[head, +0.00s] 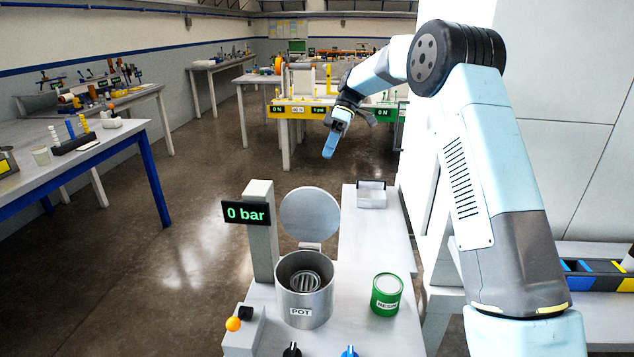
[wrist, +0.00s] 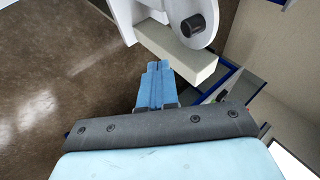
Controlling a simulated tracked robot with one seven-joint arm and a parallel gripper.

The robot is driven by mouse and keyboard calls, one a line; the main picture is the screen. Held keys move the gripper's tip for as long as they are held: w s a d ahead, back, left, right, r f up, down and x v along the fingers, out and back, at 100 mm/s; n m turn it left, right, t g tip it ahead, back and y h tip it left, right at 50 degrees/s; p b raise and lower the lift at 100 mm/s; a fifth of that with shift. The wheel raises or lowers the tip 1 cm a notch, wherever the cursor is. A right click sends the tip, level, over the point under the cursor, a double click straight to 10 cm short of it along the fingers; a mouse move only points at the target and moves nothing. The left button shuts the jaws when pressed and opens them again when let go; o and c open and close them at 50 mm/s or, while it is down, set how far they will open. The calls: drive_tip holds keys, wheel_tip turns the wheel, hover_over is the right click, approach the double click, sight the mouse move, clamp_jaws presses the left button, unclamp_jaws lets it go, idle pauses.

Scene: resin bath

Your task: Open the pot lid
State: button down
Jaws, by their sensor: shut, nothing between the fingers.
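The metal pot (head: 305,300), labelled POT, stands on the white bench in the head view. Its round grey lid (head: 310,215) stands upright behind the mouth, raised on a hinge, so the pot is open and a coiled or slatted metal piece shows inside. My gripper (head: 329,150) is shut and empty, high above and beyond the pot, with its blue fingers pointing down. In the wrist view my gripper's fingers (wrist: 154,75) are together, near a pale part with a dark knob that I cannot identify for certain.
A green RESIN can (head: 386,294) stands right of the pot. A post with a "0 bar" display (head: 246,213) stands at its left. A small white box (head: 371,194) sits behind. Open floor lies to the left.

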drive_tip(key=s+a+f+n+t, duration=0.1)
drive_tip(key=s+a+f+n, duration=0.1)
drive_tip(key=s+f, duration=0.4)
drive_tip(key=shift+s+a+y, duration=0.4)
drive_tip(key=shift+s+a, duration=0.2)
drive_tip(key=shift+s, duration=0.8)
